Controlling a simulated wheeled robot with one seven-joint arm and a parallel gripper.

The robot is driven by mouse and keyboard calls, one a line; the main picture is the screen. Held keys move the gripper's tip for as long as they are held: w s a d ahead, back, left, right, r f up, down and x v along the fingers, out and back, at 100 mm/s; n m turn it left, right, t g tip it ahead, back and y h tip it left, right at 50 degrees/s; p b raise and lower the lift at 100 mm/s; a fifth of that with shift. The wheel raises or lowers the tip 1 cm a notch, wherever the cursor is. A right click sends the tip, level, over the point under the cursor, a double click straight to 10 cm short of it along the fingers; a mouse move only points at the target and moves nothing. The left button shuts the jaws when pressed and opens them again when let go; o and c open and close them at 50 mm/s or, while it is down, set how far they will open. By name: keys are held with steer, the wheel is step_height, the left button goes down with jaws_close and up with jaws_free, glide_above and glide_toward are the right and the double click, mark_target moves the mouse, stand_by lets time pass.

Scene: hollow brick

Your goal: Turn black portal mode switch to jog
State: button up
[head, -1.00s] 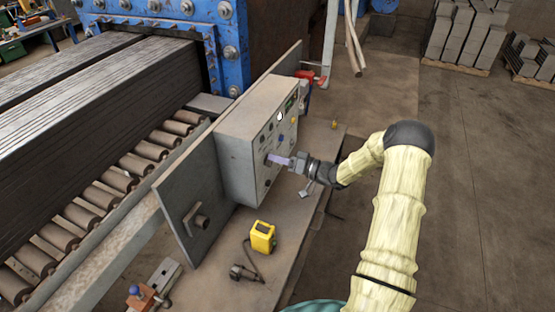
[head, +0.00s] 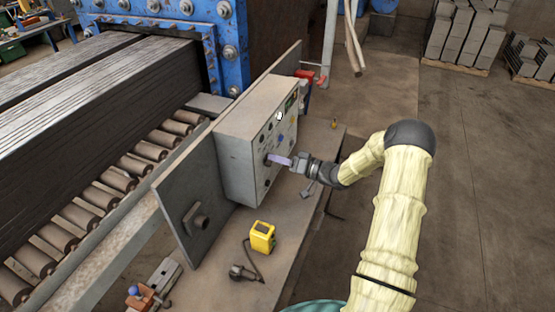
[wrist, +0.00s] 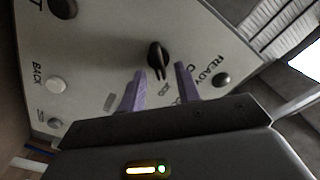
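The black switch (wrist: 158,55) is a knob with a raised pointer bar on the light grey panel (wrist: 105,45). Its bar points roughly down in the wrist view, near small lettering too blurred to read surely. My gripper (wrist: 160,70) has two purple fingers, spread apart with the knob just beyond and between their tips. I see a gap on both sides, so the gripper is open and empty. In the head view my gripper (head: 269,159) is at the front of the grey control box (head: 240,138); the switch there is hidden or too small to tell.
Other panel controls include a white button (wrist: 57,84) by "BACK" and a dark button (wrist: 222,79) by "READY". A yellow device (head: 262,237) with a cable lies on the ledge below the box. The roller conveyor (head: 100,205) lies left; open floor lies right.

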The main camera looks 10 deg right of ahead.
steer(key=b+v, duration=0.5)
steer(key=v, duration=1.2)
steer(key=w+a+r+t+h, duration=0.1)
steer(key=w+a+r+h, duration=0.1)
steer(key=w+a+h, duration=0.5)
steer(key=s+a+m+g+h, duration=0.1)
steer(key=s+a+g+h, duration=0.2)
steer(key=s, duration=1)
steer(key=s+a+g+h, duration=0.4)
steer(key=s+a+g, duration=0.1)
steer(key=s, duration=0.8)
steer(key=shift+s+m+g+h, duration=0.3)
steer(key=shift+s+m+g, duration=0.1)
steer(key=shift+g, duration=0.1)
steer(key=shift+a, duration=0.15)
